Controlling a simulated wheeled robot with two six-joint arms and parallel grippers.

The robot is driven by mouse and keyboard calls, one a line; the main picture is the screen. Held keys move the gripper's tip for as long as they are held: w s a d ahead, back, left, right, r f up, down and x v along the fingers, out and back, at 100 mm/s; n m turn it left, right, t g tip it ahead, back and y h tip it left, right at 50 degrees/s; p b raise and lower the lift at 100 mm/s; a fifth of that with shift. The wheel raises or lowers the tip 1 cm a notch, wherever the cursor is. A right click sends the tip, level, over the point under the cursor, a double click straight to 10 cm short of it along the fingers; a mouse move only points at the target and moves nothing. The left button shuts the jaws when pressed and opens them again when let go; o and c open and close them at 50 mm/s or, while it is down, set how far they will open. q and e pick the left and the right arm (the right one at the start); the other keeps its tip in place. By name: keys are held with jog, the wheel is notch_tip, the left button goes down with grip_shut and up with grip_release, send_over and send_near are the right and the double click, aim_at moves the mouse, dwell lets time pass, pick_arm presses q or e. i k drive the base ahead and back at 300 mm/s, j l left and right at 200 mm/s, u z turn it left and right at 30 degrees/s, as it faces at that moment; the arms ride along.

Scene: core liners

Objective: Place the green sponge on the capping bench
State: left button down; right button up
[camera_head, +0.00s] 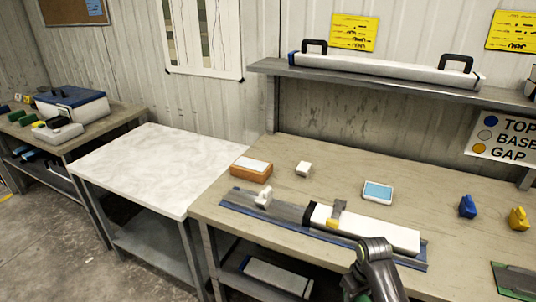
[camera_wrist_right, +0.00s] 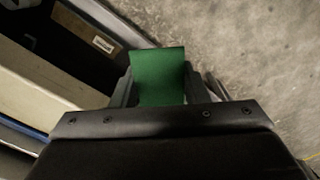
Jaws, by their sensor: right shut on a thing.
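The green sponge (camera_wrist_right: 158,75) is between the fingers of my right gripper (camera_wrist_right: 160,88), which is shut on it in the right wrist view. In the head view only part of my right arm shows at the bottom right; its fingers and the sponge are hidden there. The bench with blue and yellow caps, which looks like the capping bench (camera_head: 320,160), fills the right side of the head view. In the wrist view, concrete floor lies on the right beyond the sponge. My left gripper is in neither view.
A white liner (camera_head: 380,229) lies in a blue-grey rail along the bench front. An orange-and-white block (camera_head: 251,168), a small white block (camera_head: 303,168), a blue-screened device (camera_head: 378,192), a blue cap (camera_head: 467,207) and a yellow cap (camera_head: 518,219) stand behind or beside it. A white-topped table (camera_head: 155,165) adjoins at left.

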aim_at(453, 265)
jog(key=z, duration=0.4)
jog(key=i+j+z, duration=0.1)
jog(key=z, duration=0.3)
jog(key=i+z, duration=0.1)
jog(key=z, duration=0.3)
